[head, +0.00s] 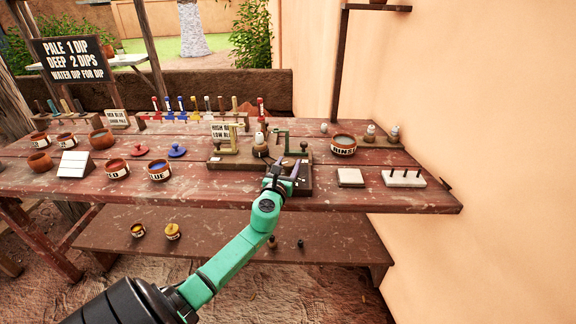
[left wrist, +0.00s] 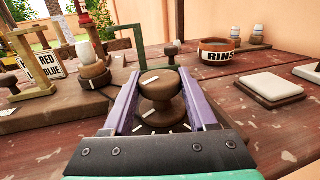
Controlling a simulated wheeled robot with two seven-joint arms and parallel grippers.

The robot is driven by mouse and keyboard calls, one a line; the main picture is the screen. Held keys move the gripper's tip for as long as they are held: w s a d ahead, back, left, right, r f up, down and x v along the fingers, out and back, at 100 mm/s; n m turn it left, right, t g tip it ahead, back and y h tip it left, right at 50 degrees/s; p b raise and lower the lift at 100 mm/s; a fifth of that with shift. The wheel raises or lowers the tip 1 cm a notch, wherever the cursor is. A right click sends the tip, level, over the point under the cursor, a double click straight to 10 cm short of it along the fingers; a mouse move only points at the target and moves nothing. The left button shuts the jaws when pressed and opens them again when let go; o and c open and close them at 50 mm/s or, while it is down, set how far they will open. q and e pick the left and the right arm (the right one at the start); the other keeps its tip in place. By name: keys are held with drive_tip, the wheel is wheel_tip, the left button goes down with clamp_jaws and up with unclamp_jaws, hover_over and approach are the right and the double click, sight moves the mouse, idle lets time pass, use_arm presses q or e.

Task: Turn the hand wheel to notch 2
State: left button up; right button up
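The hand wheel (left wrist: 160,86) is a brown, spool-shaped wooden knob with a white mark on top. White tick marks fan out on the dark base below it. My left gripper (left wrist: 160,78) has its two purple fingers spread, one on each side of the wheel. I cannot tell whether either finger touches it. In the head view my left gripper (head: 281,178) is at the front of the wooden stand (head: 225,163), on the table's near side, and largely hides the wheel. My right gripper is in neither view.
A green bracket (head: 290,134) and a yellow one (head: 228,139) rise behind the gripper. A RINSE bowl (head: 343,145), a pale tile (head: 350,177) and a pegged white block (head: 404,179) are to the right. Dye bowls (head: 159,170) stand left. The table front (head: 320,197) is mostly clear.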

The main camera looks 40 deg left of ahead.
use_arm(q)
drive_tip(key=shift+c, duration=0.8)
drive_tip(key=shift+r+n+g+y+p, duration=0.1)
drive_tip(key=shift+n+g+y+p, duration=0.2)
drive_tip(key=shift+n+y+p, duration=0.15)
drive_tip(key=shift+n+g+y+p, duration=0.45)
drive_tip(key=shift+n+g+y, duration=0.25)
drive_tip(key=shift+n+y, duration=0.4)
drive_tip(key=shift+w+d+n+g+y, duration=0.1)
drive_tip(key=shift+n+g+y, duration=0.35)
drive_tip(key=shift+g+y, duration=0.45)
drive_tip(key=shift+n+g+y, duration=0.9)
drive_tip(key=shift+y, duration=0.15)
drive_tip(key=o, duration=1.4)
